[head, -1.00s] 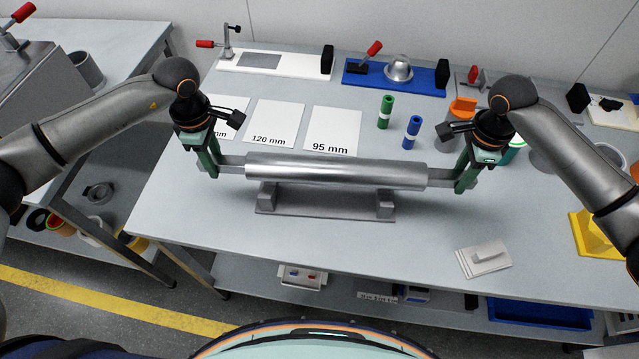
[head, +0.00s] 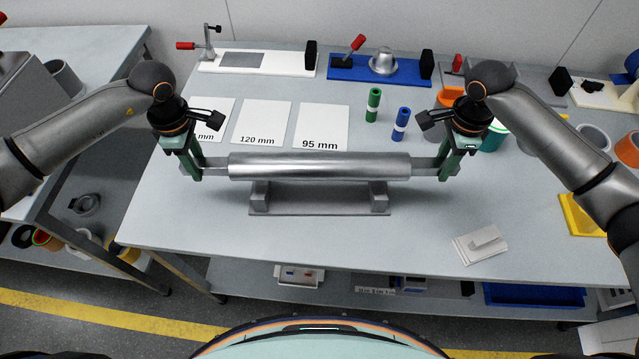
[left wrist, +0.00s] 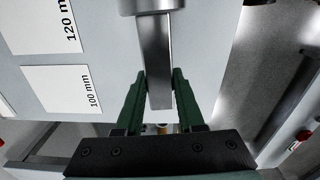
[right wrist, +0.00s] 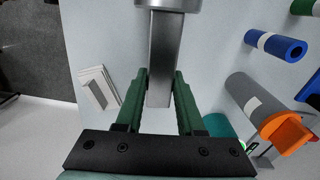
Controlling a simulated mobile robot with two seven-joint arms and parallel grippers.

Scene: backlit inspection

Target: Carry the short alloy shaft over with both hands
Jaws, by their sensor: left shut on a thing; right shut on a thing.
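The short alloy shaft (head: 320,167) is a thick silver cylinder with narrower flat-looking ends. It is level in the head view, above a grey two-post cradle (head: 320,211) on the bench. A gap to the cradle posts cannot be judged clearly. My left gripper (head: 194,172) is shut on the shaft's left end, which also shows between its green fingers in the left wrist view (left wrist: 157,75). My right gripper (head: 447,168) is shut on the right end, also seen between the fingers in the right wrist view (right wrist: 162,75).
White size cards, one marked 95 mm (head: 320,126), lie behind the shaft. A green cylinder (head: 374,105) and a blue cylinder (head: 401,124) stand behind its right part. A blue fixture (head: 382,67) is at the back. The front left bench is clear.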

